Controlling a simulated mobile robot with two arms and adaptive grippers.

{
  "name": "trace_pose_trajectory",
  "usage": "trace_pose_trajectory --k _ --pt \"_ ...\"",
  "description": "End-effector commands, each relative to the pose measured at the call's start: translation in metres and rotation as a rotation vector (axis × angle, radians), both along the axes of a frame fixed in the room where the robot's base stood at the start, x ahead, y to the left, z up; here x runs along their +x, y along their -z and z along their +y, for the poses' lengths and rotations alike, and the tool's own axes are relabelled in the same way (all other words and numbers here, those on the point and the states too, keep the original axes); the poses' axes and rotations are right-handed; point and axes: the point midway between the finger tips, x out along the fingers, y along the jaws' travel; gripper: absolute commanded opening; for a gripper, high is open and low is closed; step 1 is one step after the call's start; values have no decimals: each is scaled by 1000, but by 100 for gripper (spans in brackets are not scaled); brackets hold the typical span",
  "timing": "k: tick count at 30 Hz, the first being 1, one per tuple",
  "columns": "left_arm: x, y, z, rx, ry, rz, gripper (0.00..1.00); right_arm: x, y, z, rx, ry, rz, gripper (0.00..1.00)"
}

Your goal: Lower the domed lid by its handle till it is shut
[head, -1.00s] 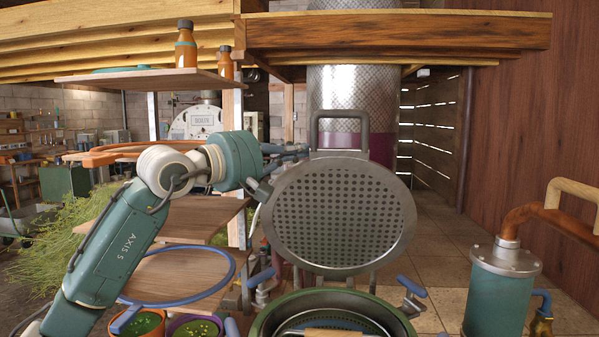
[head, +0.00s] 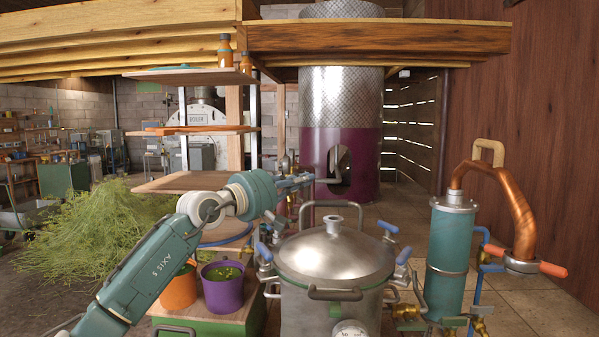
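The domed lid (head: 335,256) is a shiny metal dome with a small knob on top. It lies level over the mouth of the steel still pot (head: 308,312), and I see no gap at the front rim. A dark bar handle (head: 335,294) shows at the front edge, and a grey arched bar (head: 332,206) stands behind the dome. My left gripper (head: 306,181) is above and behind the lid, left of the arched bar's top. It seems apart from the lid and holds nothing that I can see; its fingers are too small to judge. My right gripper is out of view.
Blue-handled clamps (head: 264,252) stand around the pot rim. A teal cylinder (head: 453,250) with a copper pipe (head: 508,205) stands to the right. An orange pot (head: 179,290) and a purple pot (head: 222,292) stand left, near wooden shelves. A gauge (head: 350,329) is on the pot's front.

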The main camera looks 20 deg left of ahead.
Motion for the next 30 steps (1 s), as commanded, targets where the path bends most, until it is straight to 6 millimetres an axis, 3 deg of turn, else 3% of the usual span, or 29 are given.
trace_pose_trajectory --k 6,20,30 --pt "5 3 0 0 0 -1 0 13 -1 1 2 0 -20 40" --pt "1 4 4 -1 -2 -1 0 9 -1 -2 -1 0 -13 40" --pt "-55 10 36 3 -3 0 0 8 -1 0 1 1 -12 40"
